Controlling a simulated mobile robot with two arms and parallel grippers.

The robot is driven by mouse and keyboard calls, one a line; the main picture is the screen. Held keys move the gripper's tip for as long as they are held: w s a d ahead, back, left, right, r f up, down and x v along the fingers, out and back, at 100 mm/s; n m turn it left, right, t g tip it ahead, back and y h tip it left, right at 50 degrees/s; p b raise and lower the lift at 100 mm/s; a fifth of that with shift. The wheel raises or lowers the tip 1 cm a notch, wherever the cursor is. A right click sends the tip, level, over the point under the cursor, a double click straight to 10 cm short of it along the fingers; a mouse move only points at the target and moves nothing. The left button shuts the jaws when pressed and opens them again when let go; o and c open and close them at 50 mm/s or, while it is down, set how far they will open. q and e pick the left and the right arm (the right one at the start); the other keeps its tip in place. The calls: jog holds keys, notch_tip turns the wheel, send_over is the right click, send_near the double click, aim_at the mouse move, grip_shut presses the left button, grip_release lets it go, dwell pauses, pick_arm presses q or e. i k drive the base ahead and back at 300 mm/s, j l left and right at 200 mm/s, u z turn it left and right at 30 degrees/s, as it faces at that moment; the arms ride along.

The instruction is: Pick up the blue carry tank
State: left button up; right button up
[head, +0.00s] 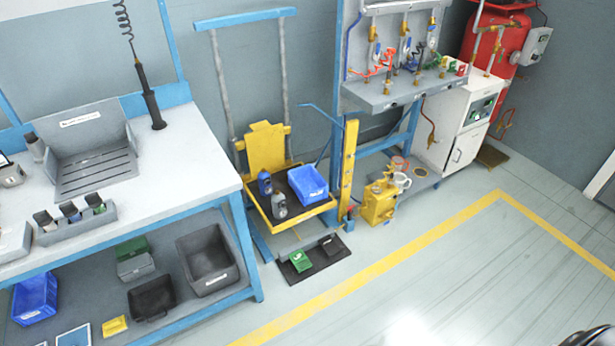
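A blue open-topped container (308,185) sits on the yellow platform of a lift cart at the middle of the head view. Another blue bin (35,298) lies on the lower shelf of the workbench at the left. I cannot tell for sure which of these, if either, is the blue carry tank. Neither of my grippers shows clearly. A dark curved piece cut off at the bottom right corner may be part of my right arm.
Dark bottles (279,203) stand beside the blue container on the yellow platform (287,219). A yellow can (378,203) stands on the floor to the right. A black mat (322,262) lies before the cart. The floor (460,270) at right is clear.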

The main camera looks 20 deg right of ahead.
aim_at(263, 176)
jog(key=i+l+z, duration=0.15)
jog(key=l, duration=0.45)
jog(key=u, duration=0.7)
jog(key=i+l+u, duration=0.15)
jog(key=l+u, duration=0.75)
jog(key=l, duration=0.2)
jog(key=l+u, duration=0.5)
